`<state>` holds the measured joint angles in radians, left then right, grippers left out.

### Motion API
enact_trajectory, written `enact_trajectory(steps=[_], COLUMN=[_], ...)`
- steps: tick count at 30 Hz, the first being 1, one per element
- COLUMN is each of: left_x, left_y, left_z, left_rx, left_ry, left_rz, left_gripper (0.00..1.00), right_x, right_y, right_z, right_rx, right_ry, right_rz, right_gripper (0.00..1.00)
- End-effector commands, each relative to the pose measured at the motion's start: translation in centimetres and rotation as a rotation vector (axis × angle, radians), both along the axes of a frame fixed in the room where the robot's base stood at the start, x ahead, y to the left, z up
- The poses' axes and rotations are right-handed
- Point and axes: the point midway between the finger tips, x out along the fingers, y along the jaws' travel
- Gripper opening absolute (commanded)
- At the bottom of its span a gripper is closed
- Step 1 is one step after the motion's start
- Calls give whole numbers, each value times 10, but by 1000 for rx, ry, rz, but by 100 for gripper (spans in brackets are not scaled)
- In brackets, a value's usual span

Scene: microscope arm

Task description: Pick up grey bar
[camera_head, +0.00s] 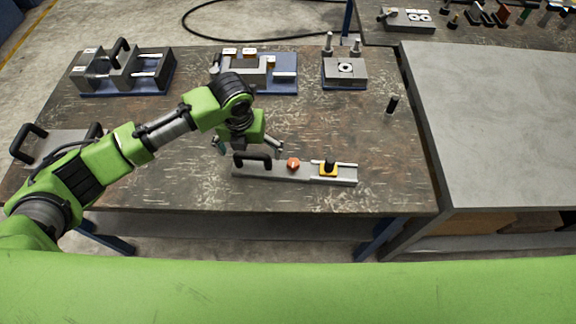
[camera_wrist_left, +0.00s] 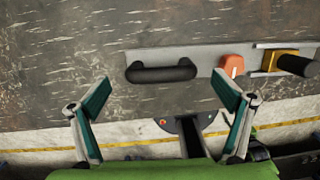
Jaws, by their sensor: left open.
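A long grey bar (camera_head: 263,174) lies flat near the front edge of the dark worn table. It carries a black arched handle (camera_head: 252,159) at its left end, a red knob (camera_head: 293,164) in the middle and a yellow part with a black top (camera_head: 328,169) to the right. The bar also shows along the top of the left wrist view (camera_wrist_left: 203,57), with the black handle (camera_wrist_left: 161,73) beyond the fingertips. My left gripper (camera_head: 247,147) is open and empty above the table near the handle; its spread fingers (camera_wrist_left: 162,90) are apart from the handle. My right gripper is not in view.
Two blue-based fixtures (camera_head: 124,91) (camera_head: 258,87) and a block with two posts (camera_head: 345,84) stand along the back. A small black peg (camera_head: 392,104) stands at the right. A plate with black handles (camera_head: 60,143) is at the left. The table's middle right is clear.

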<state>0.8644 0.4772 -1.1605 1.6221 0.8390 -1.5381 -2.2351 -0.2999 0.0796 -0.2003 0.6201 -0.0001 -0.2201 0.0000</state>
Motion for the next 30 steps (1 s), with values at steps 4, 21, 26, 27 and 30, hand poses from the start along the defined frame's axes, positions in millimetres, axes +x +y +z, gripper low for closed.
enact_trajectory(steps=[4,21,26,27,30], left_x=[1,4,6,6,6], left_y=[-2,-2,-3,-3,-3], left_z=[-21,-34,-32,-32,-31], left_rx=[0,0,-6,-6,-6], left_ry=[4,0,-5,-5,-5], left_rz=[2,0,0,0,0], left_gripper=[94,42,23,23,23], right_x=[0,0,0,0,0], right_y=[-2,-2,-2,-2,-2], right_z=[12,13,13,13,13], right_rx=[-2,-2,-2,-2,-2], right_ry=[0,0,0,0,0], right_rz=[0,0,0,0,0], right_gripper=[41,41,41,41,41])
